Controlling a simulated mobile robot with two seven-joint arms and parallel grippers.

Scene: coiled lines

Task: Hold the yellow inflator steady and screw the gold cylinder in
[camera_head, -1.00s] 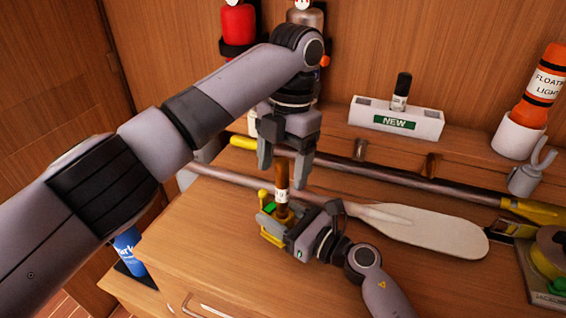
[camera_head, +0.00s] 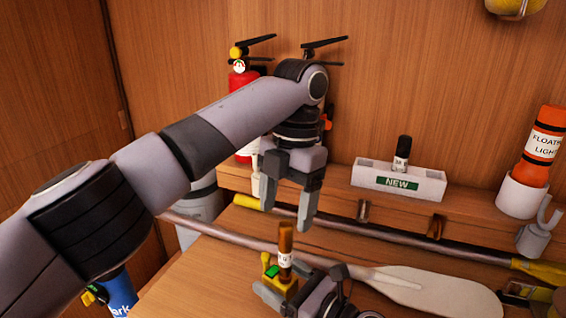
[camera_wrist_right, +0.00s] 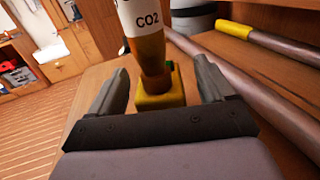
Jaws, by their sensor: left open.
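The gold cylinder (camera_head: 285,240), with a white band, stands upright at the top of the yellow inflator (camera_head: 291,286). In the right wrist view the cylinder (camera_wrist_right: 150,50) is large, its band reads CO2, and its narrow end meets the inflator (camera_wrist_right: 160,96). I cannot tell how deep it sits. My right gripper (camera_head: 284,292) has one finger on each side of the inflator; slim gaps show in the wrist view, but the lower contact is hidden. My left gripper (camera_head: 287,218) is open and empty, pointing down above the cylinder, its fingertips apart from it.
A white paddle (camera_head: 430,288) and a dark pole with yellow ends (camera_head: 385,237) lie behind the inflator. A white NEW box (camera_head: 398,183) and an orange float light (camera_head: 541,150) stand on the shelf. A red extinguisher (camera_head: 243,90) is behind my left arm.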

